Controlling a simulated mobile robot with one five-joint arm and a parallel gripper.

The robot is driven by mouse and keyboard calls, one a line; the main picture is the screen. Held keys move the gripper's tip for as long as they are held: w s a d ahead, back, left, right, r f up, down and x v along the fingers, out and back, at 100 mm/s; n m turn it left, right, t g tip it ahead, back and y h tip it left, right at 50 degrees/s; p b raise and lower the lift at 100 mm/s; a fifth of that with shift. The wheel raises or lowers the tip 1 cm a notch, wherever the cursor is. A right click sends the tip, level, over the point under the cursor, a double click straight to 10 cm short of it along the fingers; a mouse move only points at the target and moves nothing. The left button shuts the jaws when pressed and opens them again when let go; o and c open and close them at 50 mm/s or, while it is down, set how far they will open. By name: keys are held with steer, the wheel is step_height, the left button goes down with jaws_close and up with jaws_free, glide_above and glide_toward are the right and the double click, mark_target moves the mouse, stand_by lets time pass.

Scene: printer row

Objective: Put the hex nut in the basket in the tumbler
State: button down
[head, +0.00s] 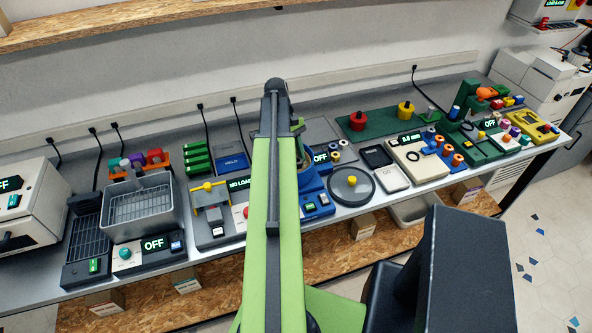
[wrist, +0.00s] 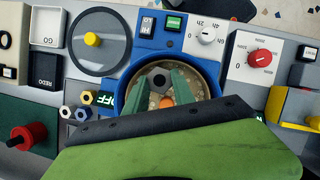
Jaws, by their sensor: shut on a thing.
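The blue tumbler (wrist: 213,72) has a round bowl with tan, grainy contents and an orange piece (wrist: 166,101) in it. My gripper (wrist: 157,82) is over the bowl, its green fingers shut on a dark hex nut (wrist: 158,77) with a hole in it. I cannot tell whether the nut touches the contents. In the head view, my arm hides the gripper, the nut and most of the tumbler (head: 312,181). The grey wire basket (head: 139,205) is at the left of the bench, and I see no nut in it.
Several small coloured nuts (wrist: 88,97) lie left of the tumbler. A grey disc with a yellow knob (head: 351,187) is just right of the tumbler in the head view. A yellow-handled device (head: 209,197) stands left of my arm. The bench is crowded, with little free room.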

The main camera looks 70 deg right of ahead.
step_height(320, 180, down, 4)
steer(key=b, duration=0.4)
steer(key=shift+f, duration=0.2)
steer(key=shift+r, duration=0.2)
steer(key=shift+f, duration=0.15)
steer(key=c, duration=1.1)
jaws_free()
steer(key=shift+o, duration=0.2)
